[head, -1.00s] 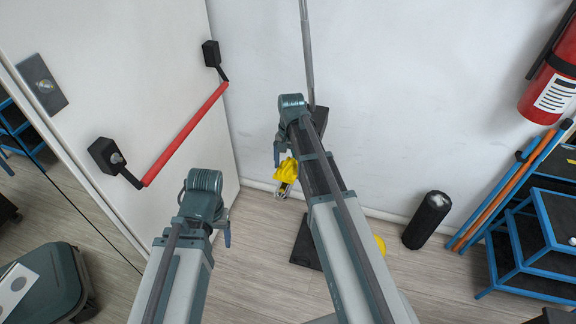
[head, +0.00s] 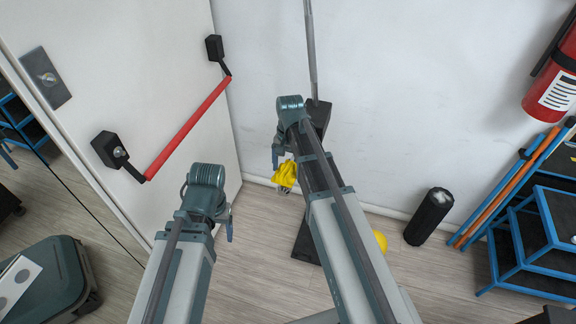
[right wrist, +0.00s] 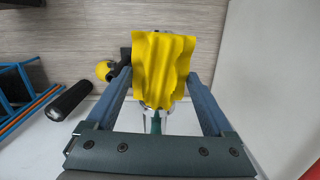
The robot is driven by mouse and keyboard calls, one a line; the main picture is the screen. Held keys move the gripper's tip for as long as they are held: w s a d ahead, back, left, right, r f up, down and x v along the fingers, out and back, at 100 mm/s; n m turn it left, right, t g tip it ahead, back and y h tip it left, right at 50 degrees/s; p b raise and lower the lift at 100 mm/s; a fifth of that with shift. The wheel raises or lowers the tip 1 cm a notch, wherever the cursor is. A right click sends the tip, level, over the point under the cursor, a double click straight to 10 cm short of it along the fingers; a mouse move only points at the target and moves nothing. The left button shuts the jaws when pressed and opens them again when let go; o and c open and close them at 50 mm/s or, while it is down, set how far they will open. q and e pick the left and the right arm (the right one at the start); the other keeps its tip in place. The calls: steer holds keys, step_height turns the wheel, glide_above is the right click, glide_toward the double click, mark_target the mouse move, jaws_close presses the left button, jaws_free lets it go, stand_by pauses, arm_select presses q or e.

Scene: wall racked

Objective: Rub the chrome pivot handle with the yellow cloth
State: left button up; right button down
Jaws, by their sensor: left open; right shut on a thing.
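The yellow cloth (head: 285,175) hangs rumpled from my right gripper (head: 280,162), low in front of the white wall. In the right wrist view the cloth (right wrist: 165,62) covers the space between the fingers, and the gripper is shut on it. A pale metallic piece shows just below the cloth there; I cannot tell what it belongs to. My left gripper (head: 228,228) points down beside the door, open and empty, its jaws mostly hidden by the arm. I cannot clearly make out a chrome pivot handle; a plate with a small round shiny part (head: 47,78) is on the door.
A red push bar (head: 188,130) crosses the white door (head: 120,50) on the left. A black cylinder (head: 429,216) stands by the wall. A blue-framed step unit (head: 530,240) and fire extinguisher (head: 553,85) are right. A dark bin (head: 45,283) stands front left.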

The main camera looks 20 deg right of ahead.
mark_target(284, 172)
steer(key=shift+s+a+f, duration=0.1)
steer(key=shift+s+a, duration=0.35)
steer(key=shift+s, duration=0.15)
steer(key=shift+s+a+f, duration=0.1)
steer(key=shift+s+a, duration=0.35)
steer(key=shift+s, duration=0.2)
steer(key=shift+f+b, duration=0.35)
steer(key=shift+b, duration=0.2)
steer(key=shift+r, duration=0.1)
steer(key=shift+w, duration=0.15)
steer(key=shift+w+d+r, duration=0.1)
steer(key=shift+w+d, duration=0.35)
steer(key=shift+w, duration=0.1)
